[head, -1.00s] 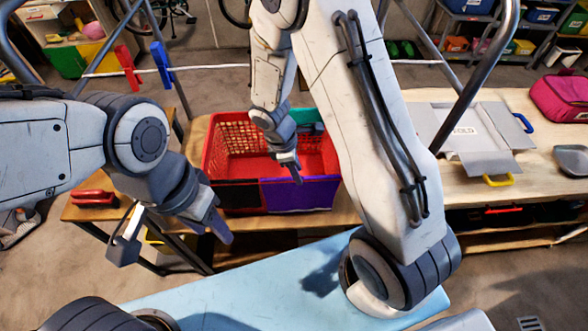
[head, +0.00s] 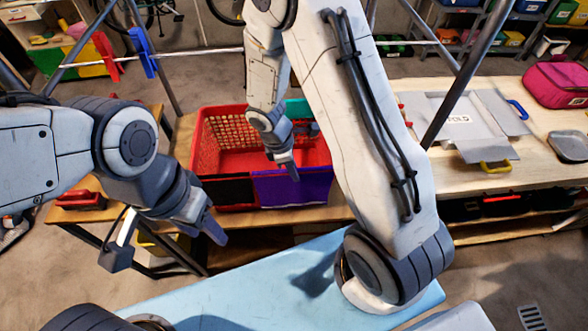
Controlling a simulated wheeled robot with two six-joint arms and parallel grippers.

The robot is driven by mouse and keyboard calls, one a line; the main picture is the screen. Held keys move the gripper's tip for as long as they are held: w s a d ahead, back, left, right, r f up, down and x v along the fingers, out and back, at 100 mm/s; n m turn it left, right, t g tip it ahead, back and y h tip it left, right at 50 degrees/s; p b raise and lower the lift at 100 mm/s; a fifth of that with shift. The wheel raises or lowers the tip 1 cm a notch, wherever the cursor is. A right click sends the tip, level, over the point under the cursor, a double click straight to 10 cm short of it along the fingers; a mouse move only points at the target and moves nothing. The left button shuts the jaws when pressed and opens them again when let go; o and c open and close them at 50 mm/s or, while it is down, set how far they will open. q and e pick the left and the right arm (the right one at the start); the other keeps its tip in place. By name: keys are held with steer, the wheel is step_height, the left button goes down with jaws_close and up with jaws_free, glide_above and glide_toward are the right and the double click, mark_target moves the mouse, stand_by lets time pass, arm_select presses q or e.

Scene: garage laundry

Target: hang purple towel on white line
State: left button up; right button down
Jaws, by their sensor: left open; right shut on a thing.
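The purple towel (head: 292,187) hangs over the front wall of the red basket (head: 205,137), next to a black cloth (head: 228,190). My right gripper (head: 290,172) is at the basket's front rim, shut on the towel's upper edge; the fingertips overlap the purple cloth. My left gripper (head: 215,228) is open and empty, in front of and left of the basket, apart from it. The white line (head: 200,51) runs across the back of the rack, above and behind the basket. A red clothespin (head: 104,55) and a blue clothespin (head: 143,52) are on its left part.
The basket stands on a wooden bench (head: 480,185). Grey rack poles (head: 468,75) rise on both sides. A light blue surface (head: 250,282) is in front. A red object (head: 80,200) sits at left.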

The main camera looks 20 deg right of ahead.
steer(key=shift+r+p, duration=4.15)
steer(key=shift+r, duration=0.4)
steer(key=shift+f, duration=0.15)
